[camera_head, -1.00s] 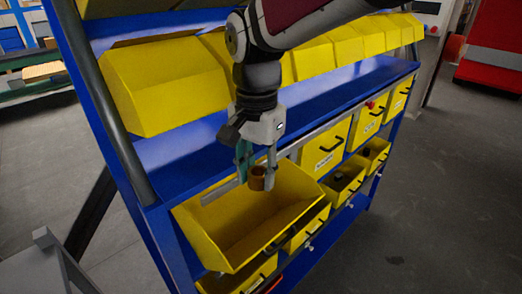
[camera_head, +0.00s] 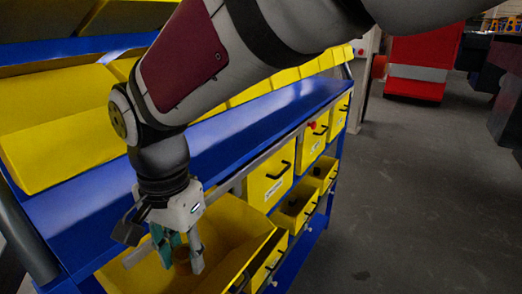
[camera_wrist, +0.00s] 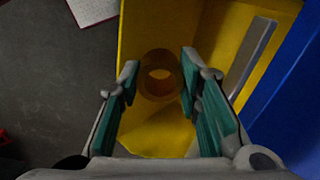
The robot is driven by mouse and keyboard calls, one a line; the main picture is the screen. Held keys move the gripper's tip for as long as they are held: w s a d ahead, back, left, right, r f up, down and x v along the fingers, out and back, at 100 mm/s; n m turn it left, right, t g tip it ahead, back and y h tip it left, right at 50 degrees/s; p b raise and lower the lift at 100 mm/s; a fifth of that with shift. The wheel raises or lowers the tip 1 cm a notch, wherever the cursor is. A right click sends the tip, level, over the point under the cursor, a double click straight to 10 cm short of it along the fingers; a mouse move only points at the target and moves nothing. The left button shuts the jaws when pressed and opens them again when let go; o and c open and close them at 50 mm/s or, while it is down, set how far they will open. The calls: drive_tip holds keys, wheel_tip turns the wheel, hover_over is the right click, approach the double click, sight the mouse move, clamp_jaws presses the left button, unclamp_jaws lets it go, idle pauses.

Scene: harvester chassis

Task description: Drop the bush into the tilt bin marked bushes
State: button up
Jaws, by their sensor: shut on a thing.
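The bush is a brown-orange ring (camera_head: 181,256). My gripper (camera_head: 181,266) is shut on it, with its fingers pointing down. In the wrist view the bush (camera_wrist: 160,62) shows between the two green-padded fingertips, its hole facing the camera. A large yellow tilt bin (camera_head: 238,218) is tipped open on the front of the blue rack. The gripper and bush are over its open mouth; the wrist view shows the yellow bin wall (camera_wrist: 215,40) behind them. I cannot read a bin mark here.
The blue shelf (camera_head: 225,130) runs behind the gripper. Closed yellow bins (camera_head: 268,178) with black handles and smaller open bins (camera_head: 296,212) stand to the right. More yellow bins (camera_head: 55,125) are above the shelf. Grey floor (camera_head: 410,200) is free at the right.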

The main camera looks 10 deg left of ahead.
drive_tip(key=shift+f, duration=0.35)
drive_tip(key=o, duration=1.2)
drive_tip(key=shift+o, duration=0.2)
wheel_tip(320, 180, up, 12)
